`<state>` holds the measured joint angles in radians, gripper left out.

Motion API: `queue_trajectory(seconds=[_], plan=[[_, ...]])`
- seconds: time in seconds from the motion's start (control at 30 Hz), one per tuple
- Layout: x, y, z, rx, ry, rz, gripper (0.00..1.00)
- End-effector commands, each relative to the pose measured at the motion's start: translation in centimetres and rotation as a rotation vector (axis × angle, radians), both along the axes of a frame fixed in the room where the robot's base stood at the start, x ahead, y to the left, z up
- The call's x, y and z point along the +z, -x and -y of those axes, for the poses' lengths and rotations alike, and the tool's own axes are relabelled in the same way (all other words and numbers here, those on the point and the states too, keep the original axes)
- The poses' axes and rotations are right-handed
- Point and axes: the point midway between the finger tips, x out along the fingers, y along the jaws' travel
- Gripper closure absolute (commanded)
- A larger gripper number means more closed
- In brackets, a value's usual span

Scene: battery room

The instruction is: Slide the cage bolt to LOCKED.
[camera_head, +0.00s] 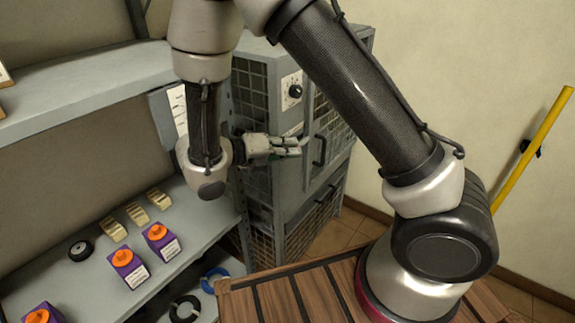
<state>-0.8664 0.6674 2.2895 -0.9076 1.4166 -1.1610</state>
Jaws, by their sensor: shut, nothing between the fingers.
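The cage (290,195) is a grey metal cabinet with mesh panels, standing beyond the shelves. A dark pull handle (320,150) is on its front, right of my gripper. My gripper (302,145) is shut and empty, its fingers pointing right in front of the cage's front post, close to the handle. I cannot tell whether the fingertips touch the cage. I cannot make out the bolt or a LOCKED mark; the gripper and arm cover part of that area.
A black knob (295,91) on a pale plate sits above the gripper. Coiled cables (186,309) lie lower. A yellow pole (533,150) leans at right.

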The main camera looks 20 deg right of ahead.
Motion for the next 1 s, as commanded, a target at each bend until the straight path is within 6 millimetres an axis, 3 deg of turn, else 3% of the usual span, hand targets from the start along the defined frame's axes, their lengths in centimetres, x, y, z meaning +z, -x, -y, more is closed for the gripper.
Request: queue_trajectory(seconds=[0.03,0.2,0.4,0.8,1.0], plan=[[-1.5,-0.1,-1.6,0.083,0.076,-0.072,1.0],[-5.3,-0.4,-6.0,0.312,0.304,-0.273,1.0],[-7.9,-0.1,-8.6,0.438,0.45,-0.385,1.0],[-8.2,-0.1,-8.9,0.457,0.474,-0.403,1.0],[-8.2,-0.9,-7.7,0.454,0.474,-0.403,1.0]])
